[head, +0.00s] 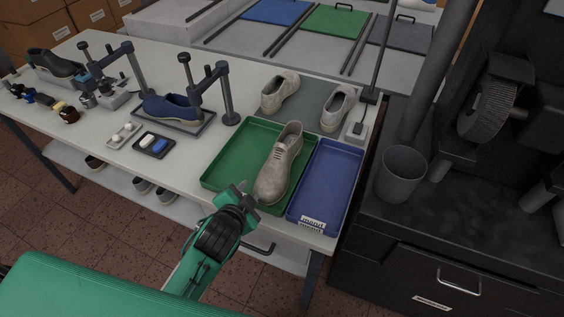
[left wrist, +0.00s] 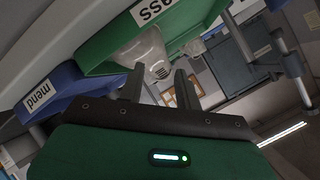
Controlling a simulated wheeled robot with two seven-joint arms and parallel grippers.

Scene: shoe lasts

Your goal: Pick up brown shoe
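My left gripper (head: 243,190) is just to the left of the toe, by the tray's near edge. In the left wrist view a pale part of the shoe (left wrist: 144,52) shows beyond the gap between the left fingertips (left wrist: 160,76). These fingers are apart with nothing held between them. My right gripper is in neither view.
A blue tray (head: 341,171) labelled "mend" stands right of the green tray. Two pale shoes (head: 281,92) (head: 337,108) stand on a grey mat behind. A blue shoe (head: 172,107) sits on a stand to the left. A grey bin (head: 401,174) and grinding wheel (head: 487,110) are at right.

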